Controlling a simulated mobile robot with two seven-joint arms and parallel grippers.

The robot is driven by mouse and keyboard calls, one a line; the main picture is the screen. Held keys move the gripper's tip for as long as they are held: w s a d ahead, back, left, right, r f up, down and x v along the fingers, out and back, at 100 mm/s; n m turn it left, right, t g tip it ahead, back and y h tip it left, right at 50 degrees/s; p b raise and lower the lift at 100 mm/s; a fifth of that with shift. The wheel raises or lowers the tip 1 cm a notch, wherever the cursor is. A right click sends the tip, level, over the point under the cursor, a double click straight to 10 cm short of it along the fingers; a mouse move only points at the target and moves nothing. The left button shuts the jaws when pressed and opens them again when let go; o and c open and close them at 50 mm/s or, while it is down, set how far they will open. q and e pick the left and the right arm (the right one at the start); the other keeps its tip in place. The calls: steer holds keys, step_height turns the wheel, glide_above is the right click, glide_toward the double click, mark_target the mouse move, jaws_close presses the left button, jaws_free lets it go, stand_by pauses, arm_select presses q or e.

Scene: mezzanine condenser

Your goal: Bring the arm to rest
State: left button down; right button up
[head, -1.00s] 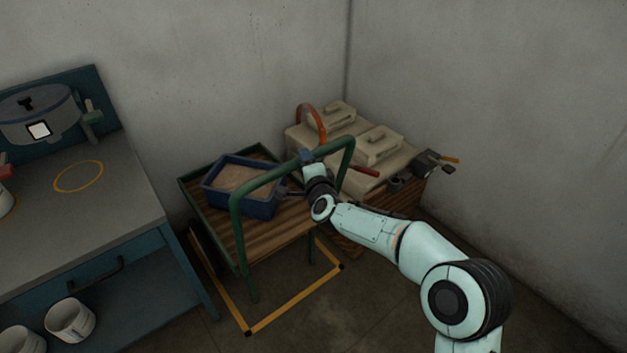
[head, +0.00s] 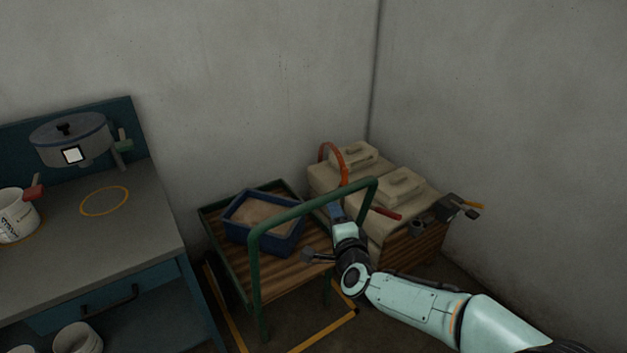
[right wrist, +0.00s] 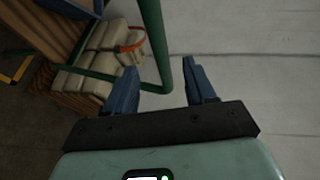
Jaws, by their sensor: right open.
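My right arm comes in from the lower right of the head view. Its gripper (head: 336,210) points up and away, beside the green handle rail (head: 315,205) of a cart. In the right wrist view my right gripper (right wrist: 160,80) has its two blue fingers apart, with nothing between them. The green rail (right wrist: 152,45) passes close beyond the fingers there; contact cannot be told. My left gripper is not in view.
A blue box (head: 238,233) stands on the wooden cart deck (head: 290,262). A grey workbench (head: 140,225) with a pot (head: 90,140) stands left. Yellow lines mark the floor.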

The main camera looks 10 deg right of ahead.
steer(key=s+f+n+g+y+p, duration=0.1)
steer(key=s+f+n+g+p, duration=0.15)
steer(key=s+f, duration=0.45)
steer(key=s+a+f+n+g+p, duration=0.1)
steer(key=s+f+n+g+p, duration=0.15)
steer(key=f, duration=0.85)
steer(key=s+f+n+g+y+p, duration=0.1)
steer(key=s+f+n+g+p, duration=0.25)
steer(key=f, duration=0.55)
arm_select(q)
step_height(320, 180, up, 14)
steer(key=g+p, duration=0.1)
steer(key=p, duration=0.5)
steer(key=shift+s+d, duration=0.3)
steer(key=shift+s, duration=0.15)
arm_select(e)
steer(key=s+a+f+n+g, duration=0.1)
steer(key=s+f+n+g, duration=0.1)
steer(key=s, duration=1.3)
steer(key=s+a+f+n+g+y, duration=0.1)
steer(key=s+f+g, duration=0.3)
steer(key=s, duration=1.1)
steer(key=shift+a+f+n+g+y, duration=0.3)
steer(key=shift+a+n+g, duration=0.45)
steer(key=shift+g, duration=0.5)
steer(key=shift+d+r, duration=0.1)
steer(key=shift+d, duration=0.05)
steer(key=shift+c, duration=0.4)
